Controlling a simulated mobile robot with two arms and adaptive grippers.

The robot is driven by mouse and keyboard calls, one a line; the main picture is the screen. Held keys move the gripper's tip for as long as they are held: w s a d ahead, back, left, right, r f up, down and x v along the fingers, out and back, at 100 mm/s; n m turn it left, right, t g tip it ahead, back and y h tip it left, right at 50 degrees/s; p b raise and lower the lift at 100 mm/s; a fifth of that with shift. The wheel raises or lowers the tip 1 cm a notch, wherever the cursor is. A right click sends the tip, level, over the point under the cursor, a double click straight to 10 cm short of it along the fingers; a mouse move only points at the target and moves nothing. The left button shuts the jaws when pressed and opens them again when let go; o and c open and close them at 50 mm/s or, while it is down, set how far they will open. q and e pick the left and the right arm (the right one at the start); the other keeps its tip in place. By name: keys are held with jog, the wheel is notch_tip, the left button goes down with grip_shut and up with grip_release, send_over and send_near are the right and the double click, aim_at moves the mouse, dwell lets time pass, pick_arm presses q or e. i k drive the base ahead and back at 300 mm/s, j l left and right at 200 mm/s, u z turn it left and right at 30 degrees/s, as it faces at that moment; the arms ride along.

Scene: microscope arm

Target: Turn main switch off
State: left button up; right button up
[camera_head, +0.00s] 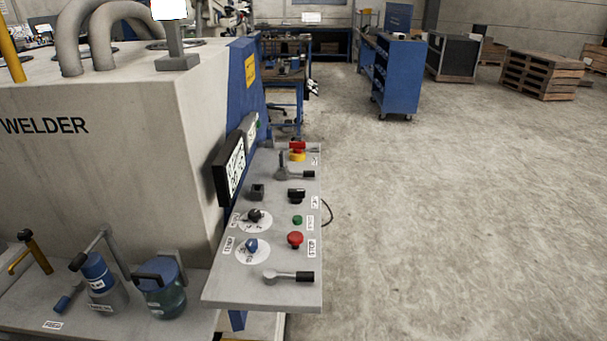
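A grey control panel (222,292) juts out from the side of the welder. A red and yellow switch (297,152) sits at its far end and looks like the main switch; its label is too small to read. Nearer are a lever with a black grip (300,174), a black switch (296,195), a black knob (255,215), a green button (297,220), a red stop button (295,238), a blue knob (251,245) and another black-gripped lever (290,277). Neither of my grippers shows in the head view.
The large welder housing (110,165) fills the left. A screen (235,168) stands by the panel. The floor (450,220) right of the panel is clear.

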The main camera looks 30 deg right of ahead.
aim_at(298, 147)
jog(key=l+u, duration=0.1)
jog(key=u, duration=0.3)
jog(key=i+l+u, duration=0.1)
jog(key=l+u, duration=0.3)
jog(key=l, duration=0.65)
jog(key=l+u, duration=0.35)
jog(key=l, duration=0.75)
